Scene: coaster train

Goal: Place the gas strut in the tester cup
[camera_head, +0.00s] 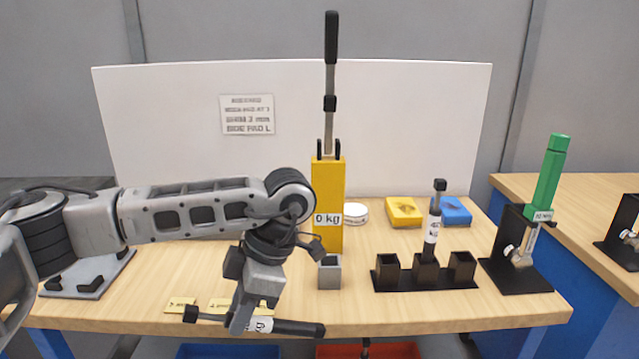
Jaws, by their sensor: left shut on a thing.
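My left gripper (240,322) points down at the table's front edge and is shut on a gas strut (298,328). The strut lies nearly level across the picture, its thick black end to the right and its small black end to the left. A white label ending in "kg" shows beside the fingers. The grey square tester cup (329,275) stands to the right of and behind the gripper, in front of the yellow tester (330,190) reading "0 kg". Its inside looks empty. A second strut (433,225) stands upright in the middle socket of a black rack (425,284). My right gripper is out of view.
A green lever (551,172) on a black stand (515,275) is at the right. Yellow (404,211) and blue (452,210) blocks and a white round tin (355,212) lie behind. Yellow tags (180,304) lie at the front left. A grey plate (88,276) is far left.

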